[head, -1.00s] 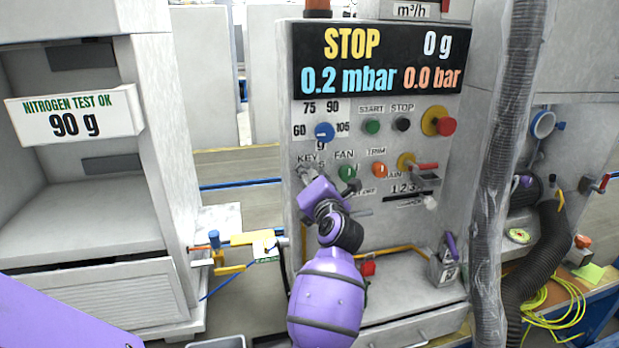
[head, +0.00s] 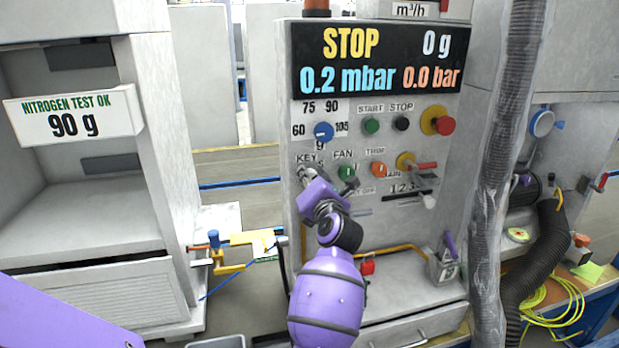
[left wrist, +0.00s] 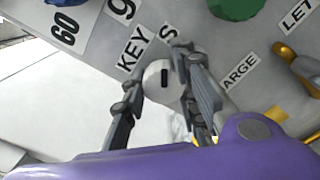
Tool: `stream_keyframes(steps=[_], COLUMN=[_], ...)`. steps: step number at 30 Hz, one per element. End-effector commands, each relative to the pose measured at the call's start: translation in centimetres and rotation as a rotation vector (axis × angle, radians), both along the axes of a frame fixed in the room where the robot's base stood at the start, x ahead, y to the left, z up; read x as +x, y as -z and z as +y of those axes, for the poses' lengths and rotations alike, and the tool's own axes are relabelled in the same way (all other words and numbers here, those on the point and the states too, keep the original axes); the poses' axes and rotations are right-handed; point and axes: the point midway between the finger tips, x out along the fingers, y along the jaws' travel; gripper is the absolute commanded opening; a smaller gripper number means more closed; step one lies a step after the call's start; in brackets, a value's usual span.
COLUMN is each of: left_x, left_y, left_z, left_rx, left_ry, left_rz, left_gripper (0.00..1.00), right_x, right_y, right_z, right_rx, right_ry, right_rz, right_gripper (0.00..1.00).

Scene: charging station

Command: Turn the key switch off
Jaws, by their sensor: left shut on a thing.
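The key switch (left wrist: 159,82) shows in the left wrist view as a pale round knob with a dark slot, beside the KEY label (left wrist: 134,48). My left gripper (left wrist: 158,70) has one finger on each side of it and is shut on it. In the head view my left gripper (head: 306,172) is at the panel under the KEY label (head: 307,158), and it mostly hides the switch. I cannot tell from the slot whether the switch is on or off. My right gripper is not in view.
The control panel (head: 375,225) carries a blue dial (head: 323,131) above the key, a green FAN knob (head: 346,172) close to its right, an orange TRIM knob (head: 379,169) and a red stop button (head: 446,126). A thick grey hose (head: 494,200) hangs at the right.

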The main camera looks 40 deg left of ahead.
Motion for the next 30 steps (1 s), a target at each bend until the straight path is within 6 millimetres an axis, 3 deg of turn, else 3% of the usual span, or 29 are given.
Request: stream_keyframes(steps=[11,30], left_x=[-0.3,-0.47], left_y=[-0.47,0.2], left_z=[0.39,0.63], left_rx=[-0.202,-0.54], left_ry=[-0.006,-0.009], left_rz=[-0.252,-0.648], left_gripper=[0.01,0.01], right_x=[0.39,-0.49], right_y=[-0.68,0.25], right_z=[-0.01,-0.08], right_rx=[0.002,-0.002], right_ry=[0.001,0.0], right_rz=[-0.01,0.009], right_gripper=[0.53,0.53])
